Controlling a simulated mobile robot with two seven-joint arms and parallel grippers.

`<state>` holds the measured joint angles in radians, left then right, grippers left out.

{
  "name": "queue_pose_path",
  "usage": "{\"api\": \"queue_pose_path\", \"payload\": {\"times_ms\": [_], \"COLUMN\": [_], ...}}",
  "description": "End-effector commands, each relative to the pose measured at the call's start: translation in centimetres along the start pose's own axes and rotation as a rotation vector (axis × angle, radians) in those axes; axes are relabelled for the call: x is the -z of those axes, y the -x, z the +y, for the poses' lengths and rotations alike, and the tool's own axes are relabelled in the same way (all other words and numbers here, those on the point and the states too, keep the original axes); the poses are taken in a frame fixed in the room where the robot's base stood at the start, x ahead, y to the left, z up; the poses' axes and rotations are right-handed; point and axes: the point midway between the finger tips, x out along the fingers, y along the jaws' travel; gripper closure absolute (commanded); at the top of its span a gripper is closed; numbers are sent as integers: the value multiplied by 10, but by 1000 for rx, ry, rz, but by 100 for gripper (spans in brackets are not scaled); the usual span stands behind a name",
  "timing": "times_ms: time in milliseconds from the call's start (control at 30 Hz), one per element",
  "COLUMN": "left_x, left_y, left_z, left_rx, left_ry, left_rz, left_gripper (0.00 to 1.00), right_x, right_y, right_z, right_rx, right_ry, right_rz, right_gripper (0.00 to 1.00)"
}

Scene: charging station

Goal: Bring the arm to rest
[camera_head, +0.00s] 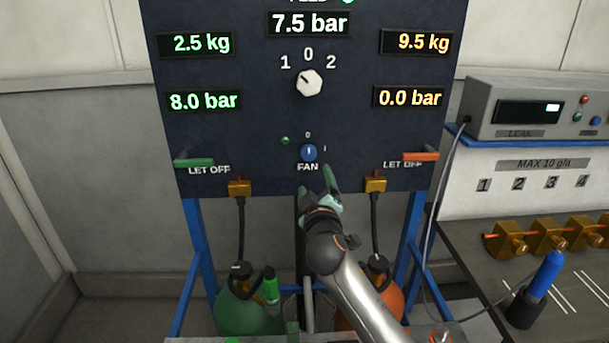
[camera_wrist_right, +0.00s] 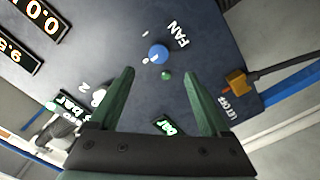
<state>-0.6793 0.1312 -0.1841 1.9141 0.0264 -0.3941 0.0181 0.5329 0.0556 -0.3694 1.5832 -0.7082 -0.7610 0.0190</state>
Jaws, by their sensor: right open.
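My right arm reaches up from the bottom of the head view. Its right gripper (camera_head: 319,184) is in front of the lower edge of the dark panel (camera_head: 250,120), just below the blue FAN knob (camera_head: 309,153). In the right wrist view the two green fingers of the right gripper (camera_wrist_right: 158,74) are spread apart with nothing between them. The fingers look apart from the knob. My left gripper does not show.
A white selector knob (camera_head: 309,83) sits higher on the panel. A green lever (camera_head: 194,162) and an orange lever (camera_head: 420,157) stick out at its sides. Green (camera_head: 245,310) and orange (camera_head: 385,300) cylinders stand below. A bench (camera_head: 490,270) with brass fittings is at the right.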

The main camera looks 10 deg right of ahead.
Motion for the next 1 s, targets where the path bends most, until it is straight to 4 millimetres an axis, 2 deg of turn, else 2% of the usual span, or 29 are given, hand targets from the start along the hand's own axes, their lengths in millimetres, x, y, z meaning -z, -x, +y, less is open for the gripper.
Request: {"api": "queue_pose_path", "payload": {"times_ms": [67, 167, 267, 400, 533, 600, 700, 1000], "left_x": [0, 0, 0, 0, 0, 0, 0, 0], "left_y": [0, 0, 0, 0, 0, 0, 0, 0], "left_z": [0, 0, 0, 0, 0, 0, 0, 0], "left_rx": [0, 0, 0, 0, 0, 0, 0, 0], "left_ry": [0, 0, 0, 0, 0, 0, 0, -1], "left_rz": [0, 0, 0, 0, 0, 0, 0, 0], "left_gripper": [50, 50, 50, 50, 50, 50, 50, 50], "right_x": [-15, -51, -100, -164, -210, -227, -243, -260], "right_y": [7, 28, 64, 131, 202, 240, 286, 392], "right_z": [-8, -25, -48, -78, -98, -105, -110, -108], "right_rx": [21, 75, 156, 286, 407, 469, 544, 719], "right_ry": [-19, -75, -152, -255, -330, -360, -391, -434], "right_rz": [-32, -119, -249, -447, -623, -707, -805, -1013], "right_gripper": [19, 19, 19, 19, 19, 19, 19, 19]}}
